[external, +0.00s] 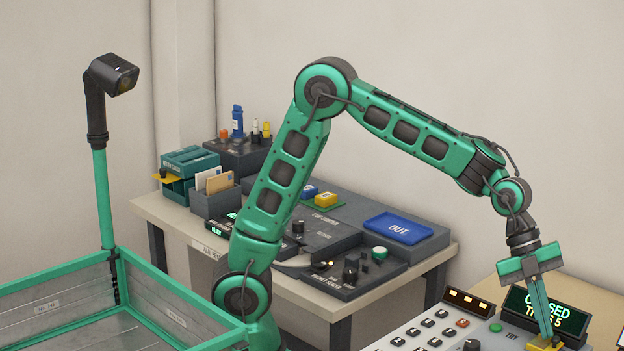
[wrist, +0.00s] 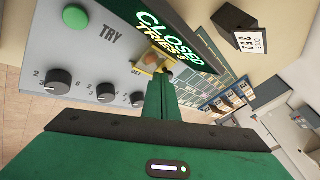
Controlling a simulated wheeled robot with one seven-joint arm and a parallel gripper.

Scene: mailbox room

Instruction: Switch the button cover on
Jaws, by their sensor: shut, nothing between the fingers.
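The yellow button cover (wrist: 146,66) is on the grey panel (wrist: 90,50), below the lit display, with an orange-brown round button (wrist: 151,58) showing at it. Its yellow edge also shows at the bottom of the external view (external: 540,345). My gripper (wrist: 163,76) is shut and empty, fingers pointing down. Its tips are right at the cover and hide part of it. I cannot tell whether they touch it or how far the cover is raised. In the external view my gripper (external: 548,333) is at the lower right.
The display (wrist: 172,28) reads CLOSED, TRIES 5. A green TRY button (wrist: 75,17) and several black dials (wrist: 59,81) are on the panel. A keypad (external: 420,330) lies left of my gripper. Another desk (external: 160,210) with a blue OUT tray (external: 398,229) stands behind.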

